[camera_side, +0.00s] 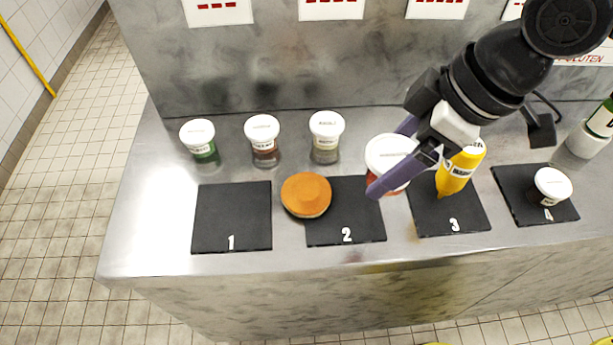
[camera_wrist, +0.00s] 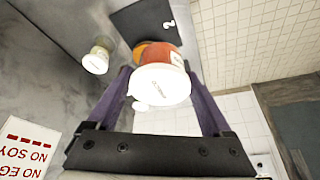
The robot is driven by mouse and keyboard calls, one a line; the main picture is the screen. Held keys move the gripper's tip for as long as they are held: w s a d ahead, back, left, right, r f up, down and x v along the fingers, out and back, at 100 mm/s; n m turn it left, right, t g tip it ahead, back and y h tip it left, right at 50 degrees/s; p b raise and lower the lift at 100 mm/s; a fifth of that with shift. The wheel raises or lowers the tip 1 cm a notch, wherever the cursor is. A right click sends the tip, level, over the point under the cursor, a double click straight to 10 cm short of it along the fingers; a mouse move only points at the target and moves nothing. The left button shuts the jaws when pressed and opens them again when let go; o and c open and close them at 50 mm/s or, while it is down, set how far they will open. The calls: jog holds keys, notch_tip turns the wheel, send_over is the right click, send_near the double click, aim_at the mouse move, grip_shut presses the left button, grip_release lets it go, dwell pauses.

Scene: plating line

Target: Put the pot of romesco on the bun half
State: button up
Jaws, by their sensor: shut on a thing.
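My gripper (camera_side: 393,158) is shut on a white-lidded pot with orange-red contents (camera_side: 386,181), held above the counter between mats 2 and 3. The pot also shows in the wrist view (camera_wrist: 158,62), between the two purple fingers; its lid lettering is too small to read surely. The bun half (camera_side: 306,195) is a round orange-brown piece lying cut side down or flat over the left edge of mat 2, left of my gripper. In the wrist view the bun half (camera_wrist: 139,48) is mostly hidden behind the held pot.
Three lidded pots, green (camera_side: 200,141), dark red (camera_side: 264,140) and pale (camera_side: 326,137), stand along the back. A yellow bottle (camera_side: 458,172) is at mat 3 (camera_side: 450,222), beside my gripper. Another pot (camera_side: 551,188) stands on mat 4. Mat 1 (camera_side: 231,217) is bare.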

jog(key=w+a+f, duration=0.4)
jog(key=a+f, duration=0.1)
jog(key=w+a+f, duration=0.2)
jog(key=a, duration=0.1)
jog(key=shift+w+a+f, duration=0.15)
jog(key=shift+w+a, duration=0.05)
jog(key=shift+w, duration=0.2)
jog(key=shift+w+a+f, duration=0.35)
jog(key=shift+a+f, duration=0.05)
jog(key=shift+f, duration=0.25)
jog(key=shift+w+a+f, duration=0.1)
jog(key=shift+f, duration=0.8)
jog(key=shift+w+a+f, duration=0.1)
jog(key=shift+f, duration=0.8)
jog(key=shift+f, duration=0.15)
jog(key=o, duration=1.2)
